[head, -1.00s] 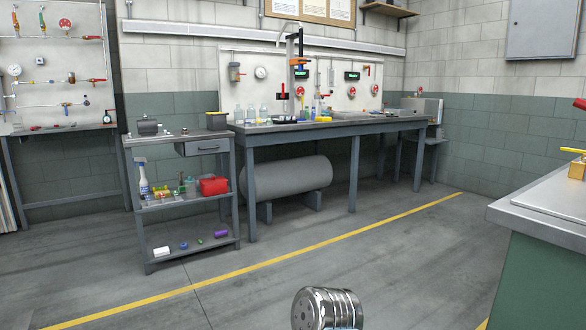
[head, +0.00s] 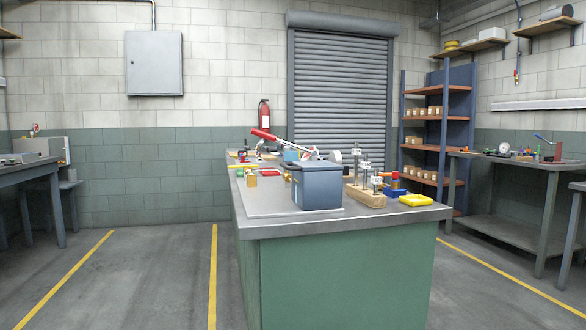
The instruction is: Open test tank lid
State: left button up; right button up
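A blue-grey box (head: 318,190) with a lid (head: 314,165) stands near the front of the green workbench, and it looks like the test tank. The lid appears to lie flat and closed on top. The inside of the box is hidden. Neither of my grippers shows in the head view, so I cannot see where they are relative to the box.
The green workbench (head: 340,275) has a grey top. A red-handled tool (head: 273,137), a wooden block with metal posts (head: 366,195) and a yellow tray (head: 416,200) are near the box. Open floor (head: 150,275) lies to the left. A side bench (head: 520,165) stands at right.

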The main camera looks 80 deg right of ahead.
aim_at(304, 166)
jog(key=z, duration=2.65)
jog(key=i+l+z, duration=0.1)
jog(key=z, duration=0.15)
jog(key=l, duration=0.1)
